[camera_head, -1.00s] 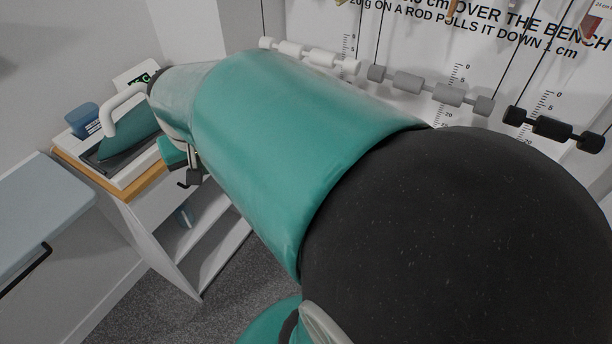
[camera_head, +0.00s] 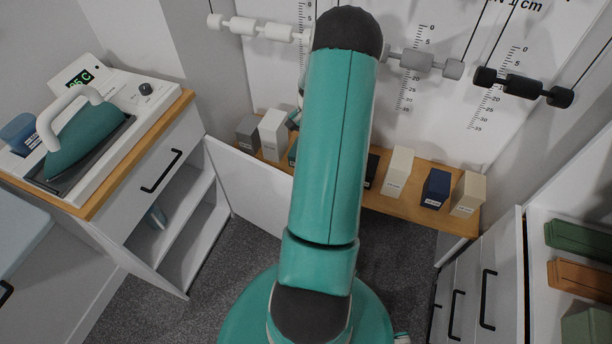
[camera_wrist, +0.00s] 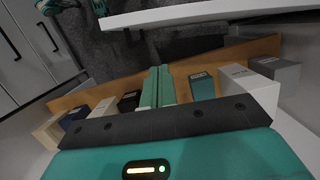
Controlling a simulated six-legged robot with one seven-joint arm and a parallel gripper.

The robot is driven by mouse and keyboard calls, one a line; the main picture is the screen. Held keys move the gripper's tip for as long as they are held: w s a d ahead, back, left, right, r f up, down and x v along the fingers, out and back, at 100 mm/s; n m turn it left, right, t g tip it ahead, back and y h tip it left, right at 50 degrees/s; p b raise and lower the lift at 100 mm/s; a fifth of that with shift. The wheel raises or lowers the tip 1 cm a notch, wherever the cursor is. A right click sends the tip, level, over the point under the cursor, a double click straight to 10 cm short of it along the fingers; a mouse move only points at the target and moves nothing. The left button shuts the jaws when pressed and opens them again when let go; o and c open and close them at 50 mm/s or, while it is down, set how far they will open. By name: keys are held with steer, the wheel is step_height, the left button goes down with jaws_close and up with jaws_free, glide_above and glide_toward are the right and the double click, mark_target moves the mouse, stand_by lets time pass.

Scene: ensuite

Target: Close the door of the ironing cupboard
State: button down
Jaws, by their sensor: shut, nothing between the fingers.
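The ironing cupboard (camera_head: 110,215) stands at the left in the head view, with a wooden top, a drawer and open lower shelves. Its white door (camera_head: 250,185) stands wide open, reaching right from the cupboard's right edge toward the bench and partly hidden by my arm. A white panel, seemingly this door, crosses the top of the wrist view (camera_wrist: 200,12). My gripper (camera_wrist: 158,75) shows in the wrist view as two teal fingers close together, shut and empty over the bench. The panel is beyond the fingertips, apparently apart. In the head view my arm mostly hides the gripper.
A teal iron (camera_head: 85,140) rests on its station on the cupboard top. Several small boxes stand on a low wooden bench (camera_head: 420,213) along the back wall, under hanging rods with weights (camera_head: 425,63). Drawers (camera_head: 470,290) stand at right. Grey carpet is open between.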

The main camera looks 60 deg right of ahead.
steer(key=s+a+f, duration=0.1)
steer(key=a+f, duration=0.1)
steer(key=f, duration=0.4)
steer(key=s+a+f+m, duration=0.1)
steer(key=a+f, duration=0.1)
steer(key=f, duration=0.5)
steer(key=shift+a, duration=0.3)
steer(key=shift+a, duration=0.15)
